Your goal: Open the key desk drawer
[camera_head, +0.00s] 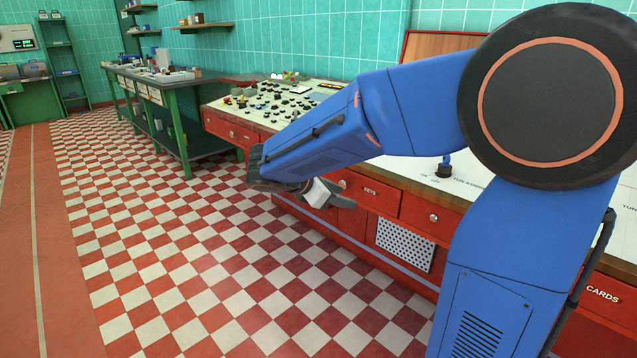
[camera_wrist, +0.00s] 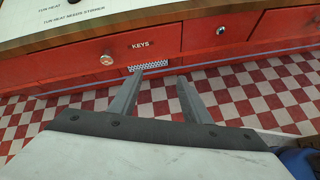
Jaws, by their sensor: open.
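The key desk drawer (camera_head: 375,197) has a red front with a white "KEYS" label and looks shut, flush with the desk front. In the wrist view the drawer (camera_wrist: 165,45) lies across the upper middle, with its round metal knob (camera_wrist: 106,59) left of the label. The knob (camera_head: 343,184) also shows in the head view. My gripper (camera_wrist: 160,78) is open and empty. Its two grey fingers point towards the desk front, and the knob lies left of them in the wrist view, apart from them. In the head view my gripper (camera_head: 334,198) is partly hidden by my arm.
A neighbouring red drawer with a knob (camera_head: 433,217) is to the right, above a perforated white panel (camera_head: 405,244). A drawer labelled "CARDS" (camera_head: 603,294) is farther right. The desktop (camera_head: 435,172) overhangs the drawers. The checkered floor (camera_head: 200,260) in front is clear.

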